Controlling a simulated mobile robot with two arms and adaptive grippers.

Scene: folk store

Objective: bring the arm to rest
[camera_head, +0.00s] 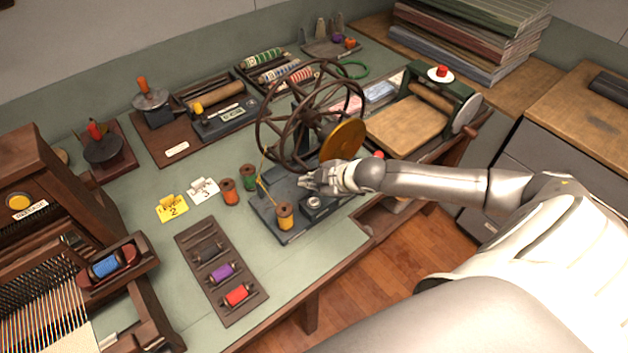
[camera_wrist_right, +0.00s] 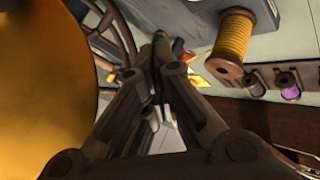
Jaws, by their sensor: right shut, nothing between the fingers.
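My right gripper (camera_head: 312,180) is shut and empty. It is above the dark base of the spinning wheel (camera_head: 262,130), in front of the brass disc (camera_head: 343,140). In the right wrist view my shut fingers (camera_wrist_right: 158,75) show in the middle, with the yellow disc (camera_wrist_right: 40,75) close on the left. A spool of yellow thread (camera_head: 285,217) stands upright on the base, left of and below the gripper; it also shows in the right wrist view (camera_wrist_right: 233,42). My right arm comes in from the right. My left gripper is not in view.
A dark tray (camera_head: 205,234) with purple and red spools lies at the front. Orange and green spools (camera_head: 229,191) and number cards (camera_head: 172,208) stand left of the wheel. A loom (camera_head: 75,255) is at far left, a press (camera_head: 410,125) behind my arm. Floor is open at the front right.

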